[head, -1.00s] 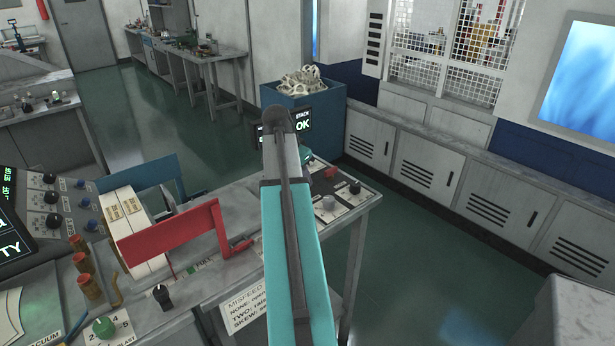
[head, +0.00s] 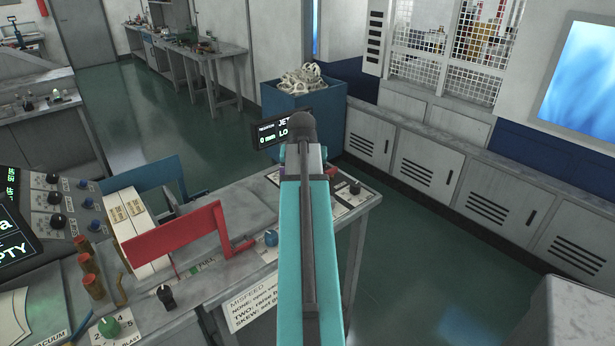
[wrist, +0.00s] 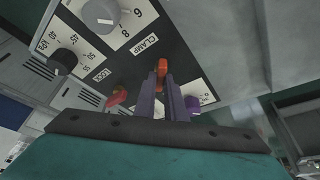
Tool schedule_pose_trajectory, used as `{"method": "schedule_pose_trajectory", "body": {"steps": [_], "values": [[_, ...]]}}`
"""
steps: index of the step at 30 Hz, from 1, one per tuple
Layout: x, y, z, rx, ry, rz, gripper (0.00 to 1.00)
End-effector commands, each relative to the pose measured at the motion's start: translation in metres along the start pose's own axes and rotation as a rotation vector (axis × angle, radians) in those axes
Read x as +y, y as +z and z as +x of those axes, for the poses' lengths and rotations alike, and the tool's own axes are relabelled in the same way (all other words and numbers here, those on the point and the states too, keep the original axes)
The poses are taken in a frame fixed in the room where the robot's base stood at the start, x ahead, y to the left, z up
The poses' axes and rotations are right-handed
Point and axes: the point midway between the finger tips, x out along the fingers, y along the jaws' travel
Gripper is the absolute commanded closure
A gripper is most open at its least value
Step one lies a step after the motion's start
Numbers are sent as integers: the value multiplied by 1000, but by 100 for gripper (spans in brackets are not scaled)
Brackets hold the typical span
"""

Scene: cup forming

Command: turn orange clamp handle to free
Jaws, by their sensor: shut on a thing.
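The orange clamp handle (wrist: 162,66) stands up from the dark control panel in the wrist view, below the word CLAMP. My gripper (wrist: 163,84) has its two purple fingers closed on it. The fingers hide the handle's lower part and its base. In the head view my turquoise arm covers the handle and the gripper. The panel's free or locked marks beside the handle cannot be read.
A red-orange lever (wrist: 117,97) sits left of my fingers, near the word LOCK. A purple knob (wrist: 192,104) is close on their right. A grey dial (wrist: 101,12) and black knob (wrist: 64,60) stand farther off. A red bracket (head: 175,238) rises left of my arm.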

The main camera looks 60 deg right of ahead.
Motion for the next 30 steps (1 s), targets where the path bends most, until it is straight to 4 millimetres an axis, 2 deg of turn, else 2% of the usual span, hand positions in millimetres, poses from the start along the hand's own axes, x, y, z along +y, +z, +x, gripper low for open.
{"method": "schedule_pose_trajectory", "body": {"steps": [1, 21, 30], "values": [[5, 4, 0, -13, -5, -32, 100], [12, 1, 1, -14, -206, -517, 100], [13, 0, 2, -14, -271, -673, 100]]}}
